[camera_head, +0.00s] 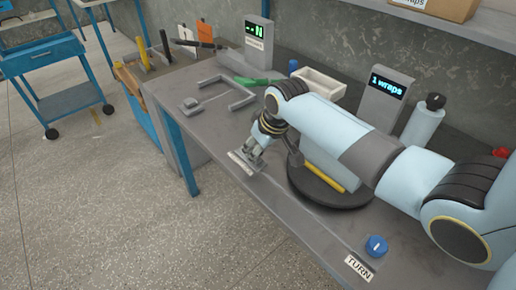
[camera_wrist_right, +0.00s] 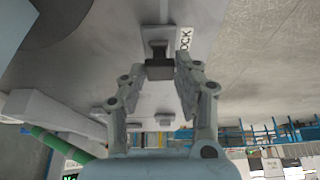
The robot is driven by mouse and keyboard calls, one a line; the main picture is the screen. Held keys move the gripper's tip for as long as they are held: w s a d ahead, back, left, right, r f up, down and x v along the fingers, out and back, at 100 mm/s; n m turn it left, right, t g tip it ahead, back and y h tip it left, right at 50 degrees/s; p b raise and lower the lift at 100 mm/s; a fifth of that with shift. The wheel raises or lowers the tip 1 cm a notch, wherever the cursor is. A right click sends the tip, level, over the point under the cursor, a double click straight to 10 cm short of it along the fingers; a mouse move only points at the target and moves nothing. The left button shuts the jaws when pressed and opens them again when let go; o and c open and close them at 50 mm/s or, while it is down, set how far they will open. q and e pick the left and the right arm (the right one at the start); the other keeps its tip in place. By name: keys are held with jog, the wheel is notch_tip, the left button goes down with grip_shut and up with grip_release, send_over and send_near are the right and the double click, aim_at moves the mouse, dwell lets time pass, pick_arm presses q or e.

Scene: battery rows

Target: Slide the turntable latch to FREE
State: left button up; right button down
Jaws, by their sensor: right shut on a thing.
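My right gripper (camera_head: 248,158) reaches down to the front edge of the bench, to the left of the dark round turntable (camera_head: 318,193). In the right wrist view its fingers (camera_wrist_right: 160,72) are shut on the small dark latch knob (camera_wrist_right: 159,69). The knob stands on a light grey strip (camera_wrist_right: 158,30), with a partly hidden label ending in "OCK" (camera_wrist_right: 185,38) beside it. In the head view a pale latch plate (camera_head: 241,165) shows below the fingers, and the knob is hidden. My left gripper is not in view.
A pale block and a yellow bar (camera_head: 325,178) are on the turntable. A blue knob (camera_head: 376,246) and a TURN label (camera_head: 359,268) are at the front right. A display reading "1 wraps" (camera_head: 388,86), a bottle (camera_head: 422,124) and a white tray (camera_head: 319,83) stand behind my arm.

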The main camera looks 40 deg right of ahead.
jog(key=w, duration=0.1)
jog(key=w+b, duration=0.1)
jog(key=w, duration=0.3)
jog(key=shift+a+b, duration=0.25)
jog(key=shift+b, duration=0.1)
jog(key=c, duration=1)
grip_release()
jog(key=shift+o, duration=0.2)
jog(key=shift+s+r, duration=0.1)
jog(key=shift+r, duration=0.05)
jog(key=v, duration=1.1)
jog(key=shift+s+r, duration=0.15)
jog(key=shift+r, duration=0.2)
